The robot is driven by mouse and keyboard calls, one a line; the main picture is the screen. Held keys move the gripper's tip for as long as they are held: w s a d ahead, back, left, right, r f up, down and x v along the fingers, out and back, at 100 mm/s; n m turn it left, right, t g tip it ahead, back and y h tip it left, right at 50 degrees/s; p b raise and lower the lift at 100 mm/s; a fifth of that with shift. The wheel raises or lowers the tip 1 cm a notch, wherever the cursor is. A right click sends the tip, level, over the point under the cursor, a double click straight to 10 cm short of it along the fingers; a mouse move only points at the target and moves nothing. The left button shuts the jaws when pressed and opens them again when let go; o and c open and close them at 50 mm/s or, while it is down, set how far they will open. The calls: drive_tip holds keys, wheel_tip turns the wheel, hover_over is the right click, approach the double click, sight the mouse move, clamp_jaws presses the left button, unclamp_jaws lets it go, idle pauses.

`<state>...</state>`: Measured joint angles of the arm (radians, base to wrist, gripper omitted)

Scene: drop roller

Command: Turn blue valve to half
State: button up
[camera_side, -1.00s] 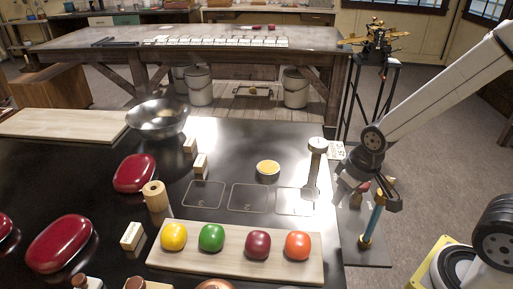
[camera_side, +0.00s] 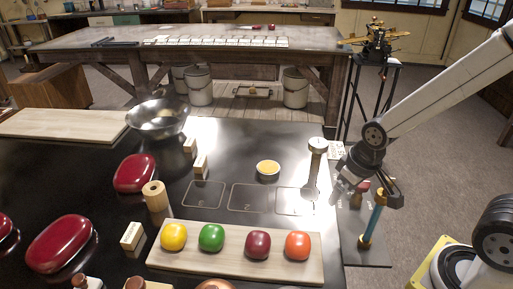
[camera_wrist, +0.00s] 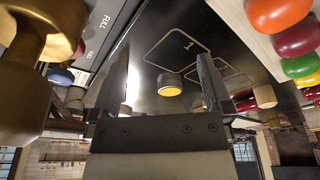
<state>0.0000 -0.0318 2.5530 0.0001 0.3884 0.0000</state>
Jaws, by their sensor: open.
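In the side view, a slim upright blue rod with a brass-coloured base (camera_side: 376,220) stands on a dark panel (camera_side: 362,252) at the table's right edge. It appears to be the blue valve; its setting is not readable. In the wrist view, a small blue rounded part (camera_wrist: 60,76) shows at the left, partly behind a large brass-coloured fitting (camera_wrist: 32,75). My gripper (camera_wrist: 168,85) is open with nothing between its fingers. In the side view my gripper (camera_side: 346,182) hangs beside the rod, up and to its left.
"FULL" labels (camera_wrist: 98,35) show on a panel in the wrist view. A silver-topped post (camera_side: 317,165) stands left of my gripper. A yellow-filled cup (camera_side: 268,170) and a wooden board (camera_side: 170,262) with coloured rounded pieces lie further left. Outlined squares (camera_side: 250,198) are empty.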

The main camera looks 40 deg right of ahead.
drive_tip(key=shift+w+v, duration=0.55)
drive_tip(key=shift+v, duration=2)
drive_tip(key=w+d+r+m, duration=0.1)
drive_tip(key=w+d+m, duration=0.5)
drive_tip(key=w+d+m+g, duration=0.1)
drive_tip(key=w+d+m, duration=0.2)
drive_tip(key=d+m, duration=0.4)
drive_tip(key=w+d+m+g, duration=0.25)
drive_tip(key=d+m, duration=0.25)
drive_tip(key=d, duration=0.5)
drive_tip(key=shift+t, duration=0.45)
wheel_tip(320, 180, down, 5)
drive_tip(key=shift+a+f, duration=0.1)
drive_tip(key=shift+f, duration=0.4)
drive_tip(key=shift+f, duration=3.85)
